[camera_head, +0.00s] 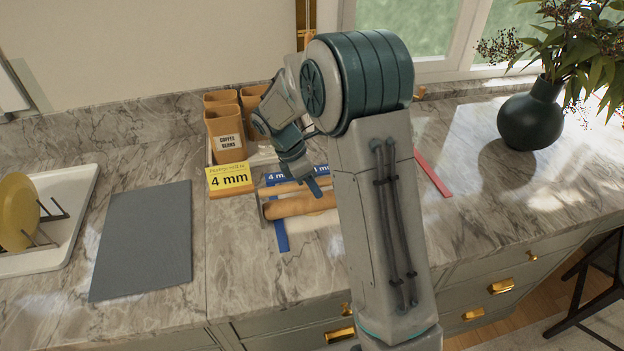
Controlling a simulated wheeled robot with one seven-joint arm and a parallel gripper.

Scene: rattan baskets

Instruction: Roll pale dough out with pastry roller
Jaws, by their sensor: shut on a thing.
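The pastry roller (290,207) has a thick tan wooden cylinder and a thinner wooden handle (280,189) above it, joined by a thin bracket at the left end. My gripper (314,187) is at the handle and shut on it; my own arm hides the roller's right end. The pale dough (312,222) shows as a cream strip just in front of the cylinder. The cylinder appears to lie over it, but I cannot tell whether they touch. A blue strip (282,238) runs along the dough's left side.
A yellow "4 mm" card (229,178) stands behind left, before brown canisters (226,135). A grey mat (145,240) and a white dish rack (75,210) with a yellow plate (17,212) lie left. A red strip (433,174) and dark vase (531,118) are right.

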